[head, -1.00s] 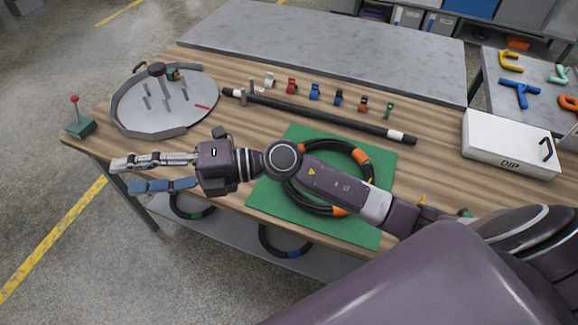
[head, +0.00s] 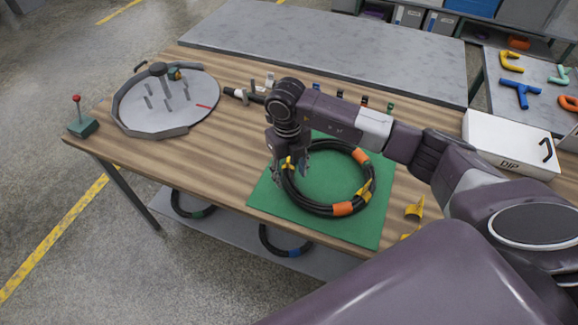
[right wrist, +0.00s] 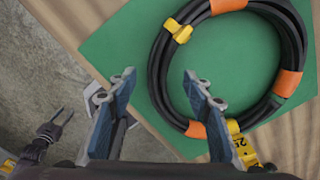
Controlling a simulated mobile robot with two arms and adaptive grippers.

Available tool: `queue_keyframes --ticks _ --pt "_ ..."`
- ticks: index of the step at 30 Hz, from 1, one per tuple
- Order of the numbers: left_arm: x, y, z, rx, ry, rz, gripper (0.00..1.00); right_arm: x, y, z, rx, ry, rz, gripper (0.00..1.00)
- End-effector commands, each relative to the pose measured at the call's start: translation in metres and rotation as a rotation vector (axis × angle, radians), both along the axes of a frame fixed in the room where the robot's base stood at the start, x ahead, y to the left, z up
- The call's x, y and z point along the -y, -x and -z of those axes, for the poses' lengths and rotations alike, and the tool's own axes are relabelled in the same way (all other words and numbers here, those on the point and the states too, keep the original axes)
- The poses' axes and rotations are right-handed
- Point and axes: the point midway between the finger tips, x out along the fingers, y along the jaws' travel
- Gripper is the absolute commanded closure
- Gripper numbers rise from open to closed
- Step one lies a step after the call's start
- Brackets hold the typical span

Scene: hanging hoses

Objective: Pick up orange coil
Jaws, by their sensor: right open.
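The orange coil (head: 320,208) is a ring of black hose with orange bands and yellow clips. It lies flat on a green mat (head: 375,232). My right gripper (head: 291,180) points down at the coil's left side in the head view and hides part of it. In the right wrist view the right gripper (right wrist: 157,76) is open, its fingers wide apart. The coil (right wrist: 153,75) shows there between and right of the fingertips; I cannot tell whether they touch. A dark part, seemingly my left gripper (right wrist: 48,132), shows small at the lower left of the wrist view.
A round grey tray (head: 165,128) with pegs stands at the table's left, near a red-knobbed lever (head: 78,118). A white box (head: 505,145) sits at the right. Other coils (head: 287,249) are below the tabletop. Wood left of the mat is clear.

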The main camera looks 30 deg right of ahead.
Motion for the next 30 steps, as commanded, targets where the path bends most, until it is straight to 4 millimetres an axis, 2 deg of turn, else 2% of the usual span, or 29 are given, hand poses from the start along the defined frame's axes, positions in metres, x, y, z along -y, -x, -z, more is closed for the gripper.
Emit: queue_keyframes --ticks 6,9,14,21,30 --pt "0.000 0.000 -0.010 0.000 0.000 0.000 0.65 0.001 0.001 0.032 -0.003 -0.001 0.000 0.54" --pt "0.000 0.000 -0.012 0.000 0.001 0.001 0.65 0.000 0.000 0.042 -0.002 -0.003 -0.001 0.54" --pt "0.001 0.000 -0.013 0.000 0.001 0.001 0.65 0.001 0.000 0.050 0.000 -0.002 -0.002 0.54" --pt "0.001 0.000 -0.012 0.000 0.001 0.001 0.65 0.001 0.000 0.050 0.001 -0.003 -0.002 0.55" --pt "0.001 0.000 -0.012 -0.001 0.001 0.001 0.65 0.001 0.000 0.050 0.001 -0.003 -0.002 0.88"
